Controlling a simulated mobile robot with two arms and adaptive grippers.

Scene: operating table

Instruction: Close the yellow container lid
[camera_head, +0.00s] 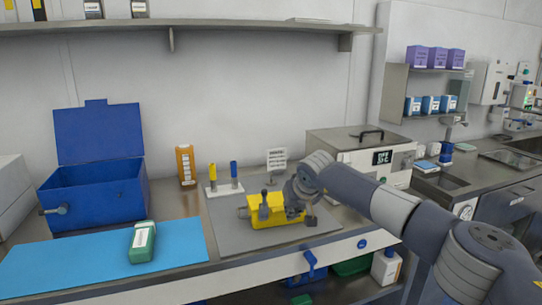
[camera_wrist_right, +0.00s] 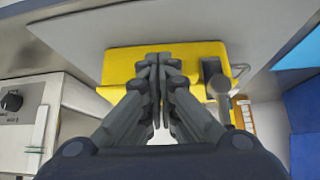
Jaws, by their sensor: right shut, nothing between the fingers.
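The yellow container (camera_head: 270,220) stands on the grey mat in the middle of the head view. It has a dark upright lever (camera_head: 264,206) on its front. My right gripper (camera_head: 294,207) is at the container's right end, with the arm reaching in from the right and covering part of it. In the right wrist view, the shut fingers (camera_wrist_right: 158,62) lie in front of the yellow container (camera_wrist_right: 118,68), with nothing between them. The dark lever (camera_wrist_right: 217,85) is right of the fingers there. I cannot tell how far the lid is open, or whether the fingers touch it. My left gripper is not in view.
A blue bin (camera_head: 97,201) with its lid up and a green-white box (camera_head: 142,242) on a blue mat (camera_head: 60,262) are at left. A white machine (camera_head: 345,150) stands behind my right arm.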

